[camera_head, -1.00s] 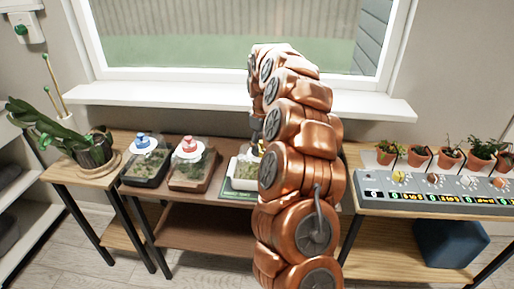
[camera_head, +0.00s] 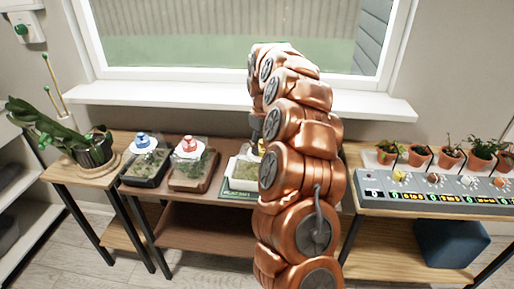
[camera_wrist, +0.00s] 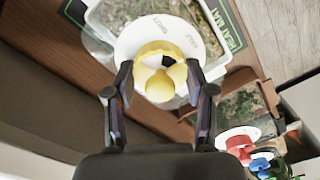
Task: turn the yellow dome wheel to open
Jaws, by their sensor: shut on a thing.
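The yellow wheel (camera_wrist: 160,76) sits on a white disc (camera_wrist: 133,38) with small printed lettering, on top of a clear dome (camera_wrist: 98,22). My gripper (camera_wrist: 160,84) is shut on the wheel, one finger at each side of it. The pale tray under this dome (camera_head: 232,170) shows just left of my arm, on a green mat (camera_head: 238,191).
Two more domed trays, one with a blue wheel (camera_head: 142,140) and one with a red wheel (camera_head: 189,144), stand left on the wooden bench (camera_head: 200,215). A control panel (camera_head: 440,195) and potted plants are at the right. A window sill (camera_head: 190,97) runs behind.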

